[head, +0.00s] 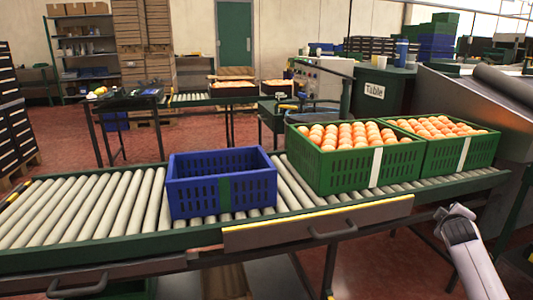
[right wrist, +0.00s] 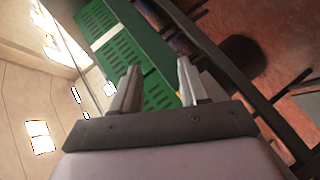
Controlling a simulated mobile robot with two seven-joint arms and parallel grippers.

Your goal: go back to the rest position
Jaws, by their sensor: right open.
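My right gripper (right wrist: 158,65) is open in the right wrist view, with nothing between its fingers. A green crate (right wrist: 110,48) shows beyond the fingers, tilted in that view; the gripper appears apart from it. My left gripper is not in view.
On the roller conveyor (head: 85,215) stand an empty-looking blue crate (head: 195,190) and two green crates (head: 340,175) (head: 480,152) full of oranges. A handled front rail (head: 280,232) runs along the near edge. Red floor lies beyond, with benches and shelves.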

